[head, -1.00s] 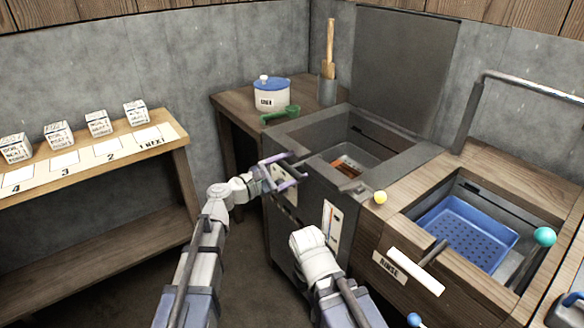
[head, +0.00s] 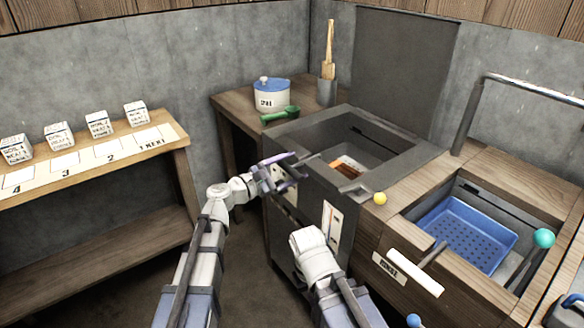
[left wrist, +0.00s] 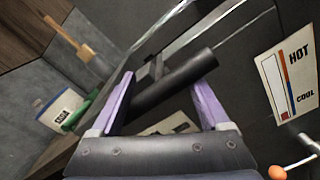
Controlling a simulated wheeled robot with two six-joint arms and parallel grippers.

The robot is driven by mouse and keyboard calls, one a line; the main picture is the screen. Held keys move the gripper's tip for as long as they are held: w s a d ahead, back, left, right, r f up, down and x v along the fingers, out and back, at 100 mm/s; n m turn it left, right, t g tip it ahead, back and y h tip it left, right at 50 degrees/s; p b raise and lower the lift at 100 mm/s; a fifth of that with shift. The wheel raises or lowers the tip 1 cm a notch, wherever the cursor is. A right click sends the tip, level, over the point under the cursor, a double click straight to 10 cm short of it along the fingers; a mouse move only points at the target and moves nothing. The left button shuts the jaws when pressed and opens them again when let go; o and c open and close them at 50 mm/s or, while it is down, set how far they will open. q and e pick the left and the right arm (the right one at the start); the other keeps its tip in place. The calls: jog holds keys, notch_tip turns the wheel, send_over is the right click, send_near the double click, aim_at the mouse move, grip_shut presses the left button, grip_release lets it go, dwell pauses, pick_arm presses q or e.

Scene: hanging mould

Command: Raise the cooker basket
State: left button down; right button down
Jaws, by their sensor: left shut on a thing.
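The cooker (head: 415,160) has a square open top with its lid raised at the back. Inside the well, an orange-brown thing (head: 347,166) shows; I cannot clearly make out the basket around it. My left gripper (head: 292,168) is at the cooker's upper front left. In the left wrist view its purple fingers (left wrist: 162,105) are shut on a dark round handle (left wrist: 175,83), which runs slantwise between them. The handle is mostly hidden by the fingers in the head view. My right arm shows at lower middle, but its gripper does not.
A rinse basin with a blue perforated tray (head: 462,232) is at right, with a white-handled lever (head: 416,272) in front. A blue-lidded pot (head: 272,95) and green scoop (head: 280,116) stand behind. A shelf with several boxes (head: 98,123) is at left.

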pick_arm(q)
notch_tip(320, 180, up, 17)
jog(key=p, duration=1.6)
jog(key=shift+p, duration=0.3)
jog(key=shift+w, duration=0.1)
jog(key=shift+r, duration=0.1)
grip_release()
